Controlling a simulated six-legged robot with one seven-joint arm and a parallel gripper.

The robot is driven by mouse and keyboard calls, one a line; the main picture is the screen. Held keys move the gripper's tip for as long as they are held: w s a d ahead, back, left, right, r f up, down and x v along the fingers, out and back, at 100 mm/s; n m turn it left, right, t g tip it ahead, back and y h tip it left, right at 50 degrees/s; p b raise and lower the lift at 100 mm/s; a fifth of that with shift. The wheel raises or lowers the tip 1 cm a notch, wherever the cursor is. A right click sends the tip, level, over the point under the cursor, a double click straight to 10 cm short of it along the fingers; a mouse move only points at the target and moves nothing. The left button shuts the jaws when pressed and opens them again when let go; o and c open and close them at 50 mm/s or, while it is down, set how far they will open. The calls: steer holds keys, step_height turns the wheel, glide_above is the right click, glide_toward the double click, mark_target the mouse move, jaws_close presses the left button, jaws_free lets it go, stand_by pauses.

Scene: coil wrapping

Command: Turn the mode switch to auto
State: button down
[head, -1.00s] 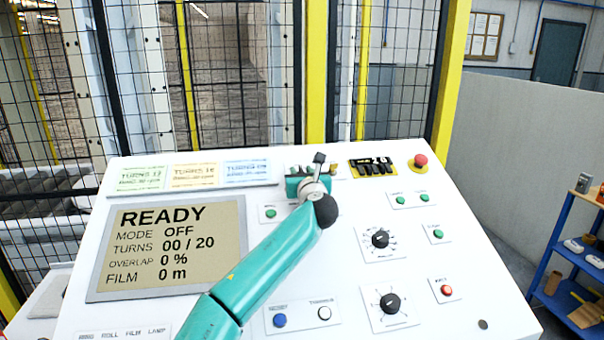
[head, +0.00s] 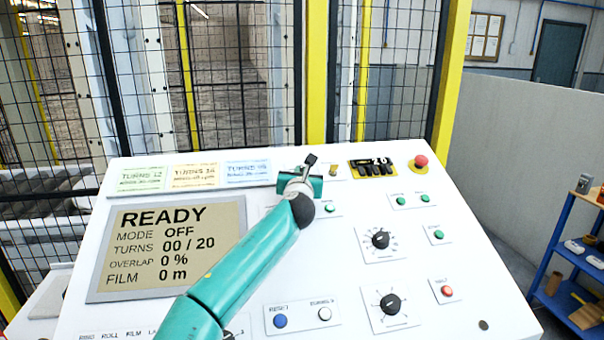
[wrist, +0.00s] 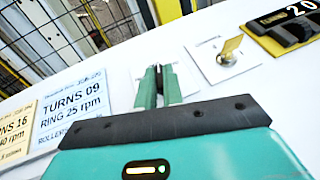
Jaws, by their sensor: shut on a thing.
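My gripper (head: 301,184) is at the top middle of the white control panel (head: 340,270). In the wrist view its two green fingers (wrist: 160,84) are closed on a narrow dark handle, which appears to be the mode switch (wrist: 158,72). Its pale plate (wrist: 190,78) shows beside the fingers. Most of the switch is hidden by the fingers, and its pointer and markings cannot be read. In the head view my gripper covers it. The display (head: 165,248) reads READY, MODE OFF, TURNS 00 / 20.
A brass key switch (wrist: 230,48) sits just right of my fingers, with a black counter block (head: 372,167) beyond it. Turns cards (head: 247,172) lie to the left. A red emergency button (head: 421,161), green buttons and black knobs (head: 381,239) fill the right side. A mesh fence stands behind.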

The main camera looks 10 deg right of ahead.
steer(key=shift+w+a+m+g+h, duration=0.15)
steer(key=shift+m+g+h, duration=0.65)
steer(key=shift+m+h, duration=0.6)
steer(key=shift+a+m+g+h, duration=0.1)
steer(key=shift+m+g+h, duration=0.7)
steer(key=shift+m+h, duration=0.6)
steer(key=shift+m+g+h, duration=0.4)
steer(key=shift+m+g, duration=0.2)
steer(key=shift+m, duration=0.1)
steer(key=shift+a+f+m+g, duration=0.1)
steer(key=shift+f+m+g, duration=0.05)
steer(key=shift+m+g, duration=0.2)
steer(key=c, duration=1.5)
jaws_free()
steer(key=shift+w+f, duration=0.15)
steer(key=shift+s+a+r, duration=0.25)
steer(key=shift+s+a, duration=0.1)
steer(key=shift+s, duration=0.05)
steer(key=v, duration=1.2)
steer(key=shift+s+a+f, duration=0.2)
steer(key=shift+s+a, duration=0.05)
steer(key=shift+a, duration=0.05)
